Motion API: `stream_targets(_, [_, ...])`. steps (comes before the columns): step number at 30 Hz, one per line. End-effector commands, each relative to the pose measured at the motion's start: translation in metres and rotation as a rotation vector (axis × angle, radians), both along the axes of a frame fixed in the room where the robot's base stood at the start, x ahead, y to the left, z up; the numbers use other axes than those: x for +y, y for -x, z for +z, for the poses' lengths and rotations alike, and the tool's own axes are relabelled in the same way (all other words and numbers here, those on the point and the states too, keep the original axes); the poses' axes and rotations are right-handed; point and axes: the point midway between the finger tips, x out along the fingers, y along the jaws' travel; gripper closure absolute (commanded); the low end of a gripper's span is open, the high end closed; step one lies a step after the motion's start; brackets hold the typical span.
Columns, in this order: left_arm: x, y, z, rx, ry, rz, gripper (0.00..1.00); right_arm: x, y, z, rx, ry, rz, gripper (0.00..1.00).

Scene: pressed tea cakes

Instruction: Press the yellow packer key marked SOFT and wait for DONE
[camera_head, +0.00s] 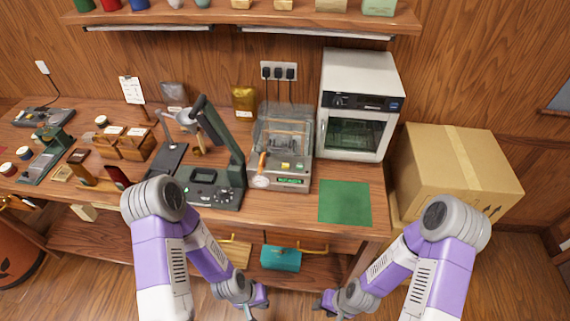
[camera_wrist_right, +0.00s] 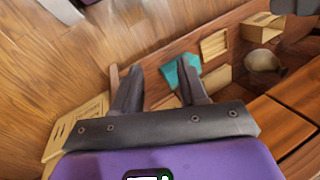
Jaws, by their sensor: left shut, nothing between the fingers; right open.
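The packer (camera_head: 282,150) stands on the wooden bench under a clear cover, with an orange-handled lever on its left side. A small yellow key (camera_head: 285,166) shows on its front panel; its lettering is too small to read. A green-lit display (camera_head: 290,181) sits below it, its text unreadable here. My left gripper (camera_head: 257,302) is shut and empty, low in front of the bench, well below the packer. My right gripper (camera_head: 325,302) is open and empty, also low in front of the bench; its spread fingers show in the right wrist view (camera_wrist_right: 160,85).
A dark green press (camera_head: 215,185) stands just left of the packer, a white oven-like cabinet (camera_head: 358,105) to its right. A green mat (camera_head: 345,202) lies bare at the bench's right front. A teal box (camera_head: 281,257) sits under the bench; a cardboard box (camera_head: 455,175) stands right.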

Motion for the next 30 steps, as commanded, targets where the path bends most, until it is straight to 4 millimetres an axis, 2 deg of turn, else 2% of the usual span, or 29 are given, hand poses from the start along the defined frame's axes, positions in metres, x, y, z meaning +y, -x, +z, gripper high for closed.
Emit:
stream_targets(10, [0.0, 0.0, 0.0, 0.0, 0.0, 0.0, 1.0, 0.0, 0.0, 0.0, 0.0, 0.0, 0.0, 0.59])
stream_targets(18, [0.0, 0.0, 0.0, 0.0, 0.0, 0.0, 1.0, 0.0, 0.0, 0.0, 0.0, 0.0, 0.0, 1.0])
stream_targets(30, [0.0, 0.0, 0.0, 0.0, 0.0, 0.0, 1.0, 0.0, 0.0, 0.0, 0.0, 0.0, 0.0, 1.0])
